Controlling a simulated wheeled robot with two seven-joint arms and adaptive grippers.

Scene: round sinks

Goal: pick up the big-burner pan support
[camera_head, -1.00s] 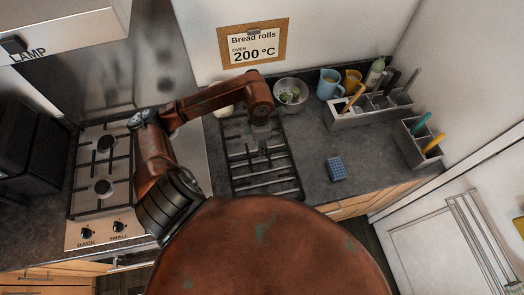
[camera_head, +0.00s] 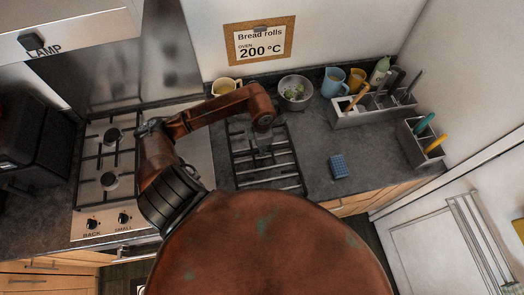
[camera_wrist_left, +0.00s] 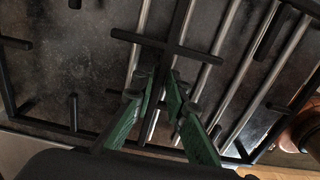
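The pan support (camera_head: 285,169), a dark rack with several parallel bars, lies on the grey countertop right of the hob. My left gripper (camera_head: 262,150) reaches down onto its middle from above. In the left wrist view, the green fingers of my left gripper (camera_wrist_left: 158,88) converge closely on either side of a dark bar of the pan support (camera_wrist_left: 180,48) and look shut on it. The finger pads partly hide that bar. I see no clear gap between the rack and the countertop. My right gripper is not in view.
The hob (camera_head: 88,205) with burners stands to the left. Behind the rack are a cream mug (camera_head: 225,86) and a metal bowl (camera_head: 295,92). A blue sponge (camera_head: 338,166) lies to the right, with utensil holders (camera_head: 372,116) behind it. The counter around the sponge is clear.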

